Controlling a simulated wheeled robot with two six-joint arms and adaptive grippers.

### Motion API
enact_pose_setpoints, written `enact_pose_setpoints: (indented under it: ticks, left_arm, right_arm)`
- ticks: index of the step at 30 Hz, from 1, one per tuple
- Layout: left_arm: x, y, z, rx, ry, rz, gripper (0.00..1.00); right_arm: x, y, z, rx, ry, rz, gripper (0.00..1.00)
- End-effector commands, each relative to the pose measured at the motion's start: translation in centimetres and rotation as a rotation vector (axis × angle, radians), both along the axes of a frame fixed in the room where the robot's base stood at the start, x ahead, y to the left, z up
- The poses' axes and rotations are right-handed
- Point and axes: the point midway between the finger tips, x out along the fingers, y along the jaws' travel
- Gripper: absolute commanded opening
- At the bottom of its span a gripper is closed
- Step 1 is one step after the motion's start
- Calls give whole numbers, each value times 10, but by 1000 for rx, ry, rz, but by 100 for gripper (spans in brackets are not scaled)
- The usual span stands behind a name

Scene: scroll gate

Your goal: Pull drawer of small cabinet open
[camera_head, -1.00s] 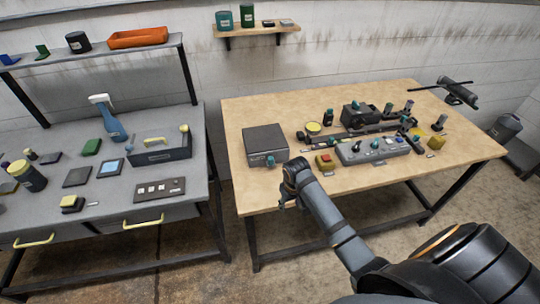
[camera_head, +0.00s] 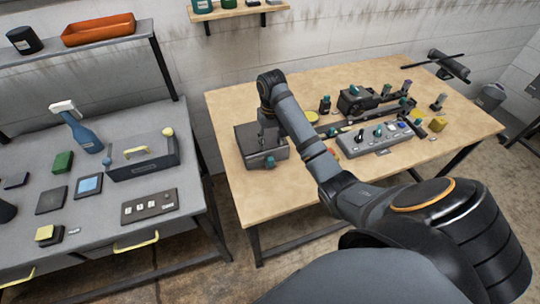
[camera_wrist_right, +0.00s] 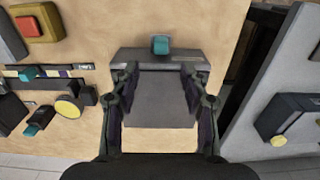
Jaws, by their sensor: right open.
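The small cabinet (camera_head: 246,137) is a dark grey box at the left end of the wooden table. A teal knob (camera_head: 270,162) sits on its front. The drawer looks closed, though my arm hides part of the cabinet. My right gripper (camera_head: 265,134) is over the cabinet top, pointing down, open and empty. In the right wrist view the fingers (camera_wrist_right: 160,78) spread on either side of the cabinet's picture (camera_wrist_right: 160,97), with the teal knob (camera_wrist_right: 160,45) beyond the fingertips. I cannot tell whether the fingers touch the cabinet. My left gripper is not in view.
A grey control box (camera_head: 372,139) with knobs and other devices lies right of the cabinet on the wooden table (camera_head: 232,104). A yellow box with a red button (camera_wrist_right: 40,25) is close by. A grey bench (camera_head: 95,205) with tools stands left, across a gap.

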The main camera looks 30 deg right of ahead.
Motion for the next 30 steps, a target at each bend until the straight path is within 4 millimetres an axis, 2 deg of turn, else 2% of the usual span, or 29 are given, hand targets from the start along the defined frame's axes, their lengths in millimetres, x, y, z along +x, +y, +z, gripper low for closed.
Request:
enact_pose_setpoints:
  ticks: [1,5,11,12,13,17,23,30]
  left_arm:
    - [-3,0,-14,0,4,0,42]
    - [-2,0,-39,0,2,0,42]
    - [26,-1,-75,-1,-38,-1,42]
    - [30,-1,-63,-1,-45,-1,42]
    - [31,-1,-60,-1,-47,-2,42]
    - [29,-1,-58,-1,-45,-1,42]
    - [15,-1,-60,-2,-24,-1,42]
    - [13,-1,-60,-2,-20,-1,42]
  right_arm:
    - [0,0,-14,0,0,0,45]
    - [0,0,-39,0,0,1,45]
    - [0,0,-80,1,-1,1,45]
    - [0,1,-78,1,2,1,45]
    - [0,1,-81,2,1,1,45]
    - [1,1,-92,1,0,2,45]
    - [1,1,-94,1,-1,2,45]
    - [1,0,-94,1,-1,1,14]
